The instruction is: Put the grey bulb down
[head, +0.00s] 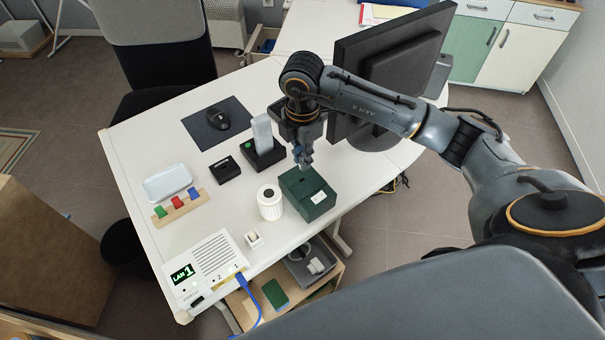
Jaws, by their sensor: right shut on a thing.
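My right gripper (304,162) comes in from the right and points down over the desk, just above the back of a dark green box (318,204). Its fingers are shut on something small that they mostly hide. I cannot clearly make out the grey bulb, so its shape and tilt in the fingers cannot be told. I cannot tell whether the held thing touches the green box. My left gripper is not in view.
A white ribbed roll (270,203) stands left of the green box. A black holder with an upright pale handset (263,134) stands behind it, and a monitor (390,65) to the right. A white tray (168,183) lies left.

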